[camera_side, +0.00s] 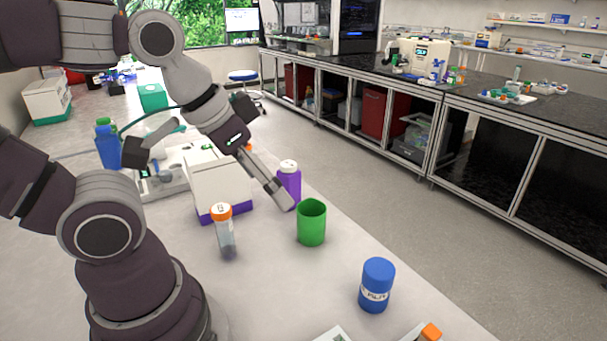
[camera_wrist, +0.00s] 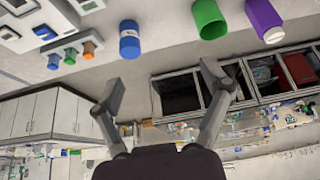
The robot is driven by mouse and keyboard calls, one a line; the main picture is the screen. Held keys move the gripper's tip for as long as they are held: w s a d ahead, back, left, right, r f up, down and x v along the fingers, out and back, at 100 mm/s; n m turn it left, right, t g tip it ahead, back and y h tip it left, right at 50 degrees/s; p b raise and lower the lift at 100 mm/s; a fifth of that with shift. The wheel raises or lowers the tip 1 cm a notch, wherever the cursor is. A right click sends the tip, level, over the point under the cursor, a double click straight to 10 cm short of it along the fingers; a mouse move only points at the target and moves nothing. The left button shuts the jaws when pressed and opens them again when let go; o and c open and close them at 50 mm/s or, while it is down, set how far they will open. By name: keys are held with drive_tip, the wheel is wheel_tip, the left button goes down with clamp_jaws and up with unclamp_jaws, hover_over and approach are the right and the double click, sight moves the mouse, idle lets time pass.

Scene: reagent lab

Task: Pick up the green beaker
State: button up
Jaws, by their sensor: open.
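The green beaker (camera_side: 311,224) stands upright and open-topped on the bench, right of the middle in the side view. In the wrist view the green beaker (camera_wrist: 209,22) shows at the top edge, partly cut off. My gripper (camera_side: 209,179) is open, its fingers spread wide, up and left of the beaker in the side view. One fingertip appears near the beaker in the picture, but I see no contact. In the wrist view my gripper (camera_wrist: 163,84) has nothing between its fingers, and the beaker lies beyond the right fingertip.
A purple bottle (camera_side: 288,186) stands behind the beaker. A blue jar (camera_side: 376,284) stands to its front right and an orange-capped tube (camera_side: 225,233) to its left. A white box (camera_side: 220,184) sits below my gripper. Bench surface (camera_side: 290,290) is clear in front of the beaker.

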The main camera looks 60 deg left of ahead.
drive_tip(key=shift+o, duration=0.6)
drive_tip(key=n+g, duration=0.5)
drive_tip(key=n, duration=0.9)
hover_over(312, 224)
drive_tip(key=w+a, duration=0.1)
drive_tip(key=a, duration=0.1)
wheel_tip(312, 224, down, 9)
wheel_tip(312, 224, down, 10)
drive_tip(key=shift+w+f, duration=0.15)
drive_tip(key=c, duration=1.2)
